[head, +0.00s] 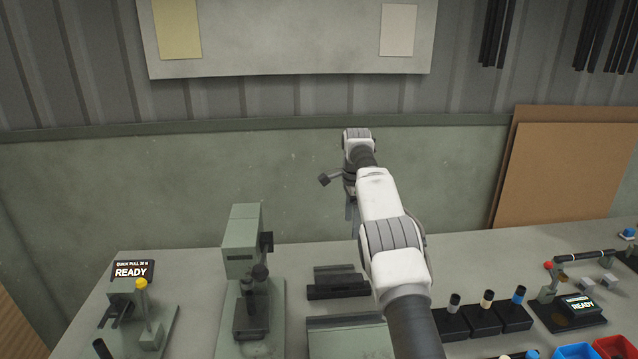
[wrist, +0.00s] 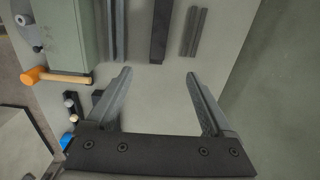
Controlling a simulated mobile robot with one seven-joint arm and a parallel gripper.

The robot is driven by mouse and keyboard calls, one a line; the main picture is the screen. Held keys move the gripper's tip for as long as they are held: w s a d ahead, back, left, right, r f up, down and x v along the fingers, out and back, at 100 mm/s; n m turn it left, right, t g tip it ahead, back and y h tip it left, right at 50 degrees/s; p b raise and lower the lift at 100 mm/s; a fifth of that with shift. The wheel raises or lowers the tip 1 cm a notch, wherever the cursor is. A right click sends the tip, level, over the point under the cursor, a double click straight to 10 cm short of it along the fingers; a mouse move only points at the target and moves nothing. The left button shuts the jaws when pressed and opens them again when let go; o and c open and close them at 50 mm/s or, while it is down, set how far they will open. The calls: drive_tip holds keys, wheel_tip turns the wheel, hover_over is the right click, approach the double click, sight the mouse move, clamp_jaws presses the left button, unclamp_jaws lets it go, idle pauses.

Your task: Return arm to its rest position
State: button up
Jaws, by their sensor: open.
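My white and grey arm reaches out from the lower right of the head view over the workbench (head: 200,281). My gripper (head: 350,207) hangs at the arm's far end, near the bench's back edge, and is mostly hidden behind the wrist there. In the wrist view my gripper (wrist: 159,75) shows two grey fingers spread wide apart with nothing between them. Below the fingers is bare bench surface, with dark bars (wrist: 160,30) lying farther up the picture.
A green press (head: 242,245) stands left of my arm. A small station with a READY sign (head: 133,271) is at the far left. Black holders with handles (head: 487,315), a lever device (head: 570,300) and red and blue bins (head: 612,347) are right. Brown boards (head: 565,165) lean behind.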

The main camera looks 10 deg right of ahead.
drive_tip(key=s+r+n+t, duration=0.2)
drive_tip(key=s+r+n, duration=0.35)
drive_tip(key=r, duration=1.05)
drive_tip(key=s+r+n+t, duration=0.1)
drive_tip(key=s+r, duration=0.2)
drive_tip(key=s, duration=0.4)
drive_tip(key=s+r+n, duration=0.2)
drive_tip(key=s+r, duration=0.2)
drive_tip(key=s, duration=0.2)
drive_tip(key=s+a+f+n, duration=0.1)
drive_tip(key=s+f+n, duration=0.1)
drive_tip(key=s, duration=0.7)
drive_tip(key=s+f+n+t, duration=0.1)
drive_tip(key=s+f+n, duration=0.2)
drive_tip(key=s, duration=0.6)
drive_tip(key=s+a+f+n+t, duration=0.1)
drive_tip(key=s+f+n, duration=0.2)
drive_tip(key=s, duration=0.7)
drive_tip(key=shift+a+n, duration=0.35)
drive_tip(key=shift+n, duration=0.2)
